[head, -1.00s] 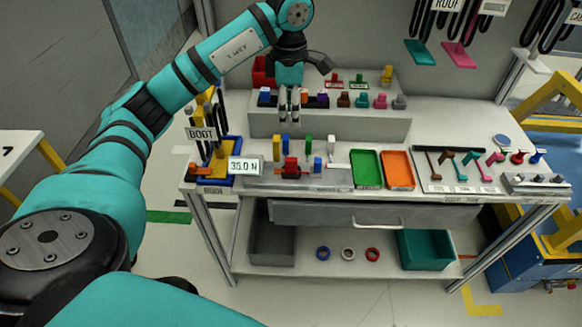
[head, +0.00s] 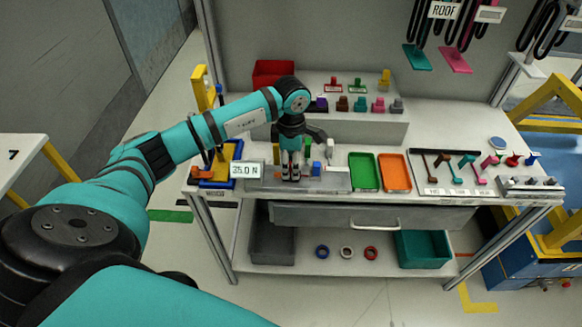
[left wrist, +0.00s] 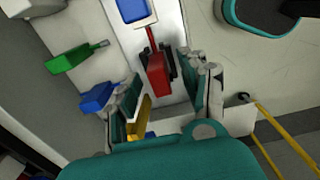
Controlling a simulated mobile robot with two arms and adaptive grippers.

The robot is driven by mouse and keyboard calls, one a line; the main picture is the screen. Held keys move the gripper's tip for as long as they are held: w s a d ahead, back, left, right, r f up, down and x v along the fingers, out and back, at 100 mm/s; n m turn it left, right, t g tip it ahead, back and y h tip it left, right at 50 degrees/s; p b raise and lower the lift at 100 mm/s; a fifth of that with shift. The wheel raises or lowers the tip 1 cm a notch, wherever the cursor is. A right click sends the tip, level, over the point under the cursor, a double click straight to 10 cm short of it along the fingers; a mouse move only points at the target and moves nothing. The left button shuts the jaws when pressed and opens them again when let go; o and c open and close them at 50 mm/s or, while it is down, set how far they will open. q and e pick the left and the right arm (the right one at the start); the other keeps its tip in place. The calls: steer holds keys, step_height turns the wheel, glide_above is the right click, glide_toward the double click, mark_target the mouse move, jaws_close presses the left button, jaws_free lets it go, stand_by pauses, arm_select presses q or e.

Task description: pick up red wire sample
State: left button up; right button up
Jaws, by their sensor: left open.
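The red wire sample (left wrist: 157,78) shows in the left wrist view as a red block with a thin red stem, between dark upright pieces. My left gripper (left wrist: 166,88) is open, with one finger on each side of the red block; I cannot tell whether they touch it. In the head view my left gripper (head: 291,178) points down over the grey tray (head: 335,182) on the bench and mostly hides the red sample. My right gripper is in neither view.
Close to the fingers are a yellow block (left wrist: 138,116), a blue block (left wrist: 97,97) and a green piece (left wrist: 75,57). The 35.0 N display (head: 246,171) stands left of the gripper. Green (head: 364,172) and orange (head: 396,172) trays lie to the right.

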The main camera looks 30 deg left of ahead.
arm_select(q)
steer(key=shift+f, duration=0.75)
jaws_close()
steer(key=shift+r, duration=0.15)
